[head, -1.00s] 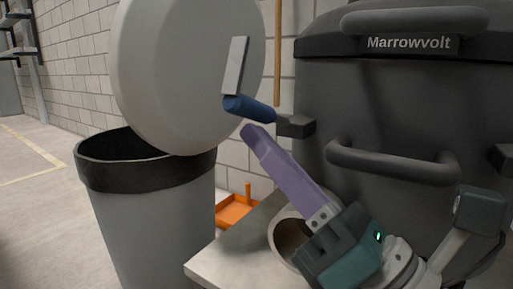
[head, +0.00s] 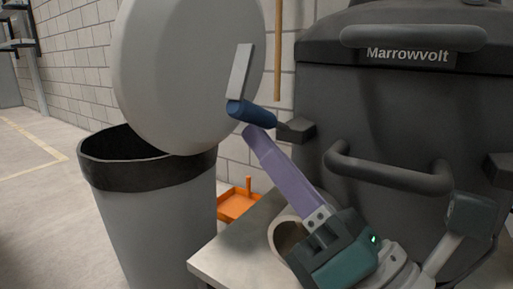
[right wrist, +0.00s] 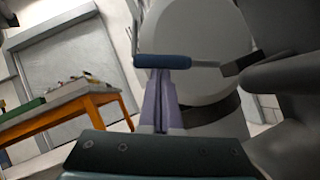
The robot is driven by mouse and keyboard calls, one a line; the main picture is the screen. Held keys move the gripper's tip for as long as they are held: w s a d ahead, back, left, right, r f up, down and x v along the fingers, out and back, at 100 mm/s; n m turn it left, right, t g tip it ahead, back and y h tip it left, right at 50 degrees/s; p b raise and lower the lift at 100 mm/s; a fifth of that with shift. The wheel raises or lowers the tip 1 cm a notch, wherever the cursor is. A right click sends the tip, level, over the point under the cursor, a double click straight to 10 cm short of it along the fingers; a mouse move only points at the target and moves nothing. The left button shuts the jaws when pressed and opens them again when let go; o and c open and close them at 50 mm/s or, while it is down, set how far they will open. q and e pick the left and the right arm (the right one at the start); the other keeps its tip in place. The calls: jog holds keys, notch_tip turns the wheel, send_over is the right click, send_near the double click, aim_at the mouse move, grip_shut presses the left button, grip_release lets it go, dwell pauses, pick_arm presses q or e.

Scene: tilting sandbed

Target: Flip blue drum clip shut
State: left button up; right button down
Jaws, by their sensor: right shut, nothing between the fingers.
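The blue drum clip is a blue grip bar (head: 251,113) with a flat grey metal plate (head: 240,73) standing up from its left end. It reaches left from a dark bracket (head: 295,130) on the dark Marrowvolt drum (head: 400,110). My right gripper (head: 252,131) has its purple fingers shut and empty. Its fingertips are just below the blue bar, touching or nearly so. In the right wrist view the bar (right wrist: 162,61) lies across the fingertips (right wrist: 160,73). My left gripper is not in view.
A pale round disc (head: 175,65) stands behind the clip, above a grey bin (head: 155,220) with a black rim. A dark handle (head: 390,172) juts from the drum near my right arm. An orange tray (head: 238,205) lies behind a pale ledge (head: 235,262).

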jog(key=w+d+r+m+g+h+p, duration=0.2)
jog(key=r+m+h+p, duration=0.5)
jog(key=m+p, duration=0.7)
jog(key=shift+w+d+r+h+p, duration=0.5)
jog(key=shift+w+p, duration=0.7)
jog(key=shift+p, duration=2.1)
jog(key=shift+d+f, duration=0.1)
jog(key=shift+f, duration=0.05)
